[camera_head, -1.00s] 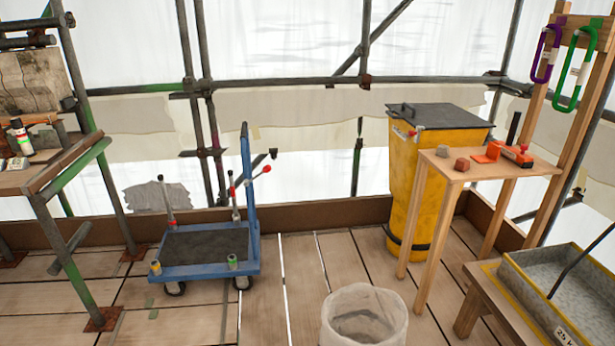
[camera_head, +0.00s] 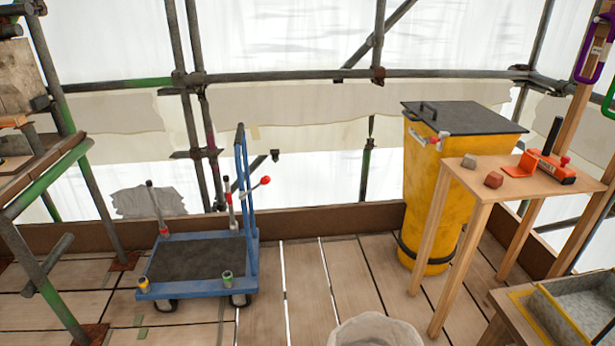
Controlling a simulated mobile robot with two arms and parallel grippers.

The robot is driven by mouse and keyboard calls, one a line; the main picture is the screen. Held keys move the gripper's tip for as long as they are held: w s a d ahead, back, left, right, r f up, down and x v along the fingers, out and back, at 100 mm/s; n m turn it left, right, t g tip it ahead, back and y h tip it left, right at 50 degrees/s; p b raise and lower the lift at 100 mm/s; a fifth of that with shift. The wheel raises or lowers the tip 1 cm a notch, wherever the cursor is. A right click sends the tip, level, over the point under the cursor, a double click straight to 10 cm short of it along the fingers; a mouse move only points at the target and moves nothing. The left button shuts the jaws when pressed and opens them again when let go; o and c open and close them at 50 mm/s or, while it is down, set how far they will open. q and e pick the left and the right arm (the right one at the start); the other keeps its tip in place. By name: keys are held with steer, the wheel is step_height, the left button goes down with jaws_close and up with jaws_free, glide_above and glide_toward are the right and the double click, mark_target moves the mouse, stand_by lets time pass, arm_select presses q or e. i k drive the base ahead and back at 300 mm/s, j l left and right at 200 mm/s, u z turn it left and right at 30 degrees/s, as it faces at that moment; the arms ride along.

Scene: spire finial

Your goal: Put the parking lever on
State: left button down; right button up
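A blue trolley (camera_head: 200,278) with a dark deck stands on the plank floor, left of centre. A lever with a red knob (camera_head: 266,180) sticks out to the right of its upright blue handle frame. A lever with a red and white part (camera_head: 229,200) stands at its back right. A dark lever with a red band (camera_head: 157,207) stands tilted at its left side. I cannot tell from here which of these is the parking lever, or its position. Neither of my grippers is in view.
A yellow bin (camera_head: 432,190) with a dark lid stands behind a wooden table (camera_head: 530,192) holding an orange tool (camera_head: 548,166) and small blocks. A whitish bucket (camera_head: 375,332) is at the bottom edge. Scaffold poles stand at left.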

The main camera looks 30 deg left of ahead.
mark_target(265, 179)
steer(key=i+j+z, duration=0.15)
steer(key=i+j, duration=0.75)
steer(key=j, duration=0.1)
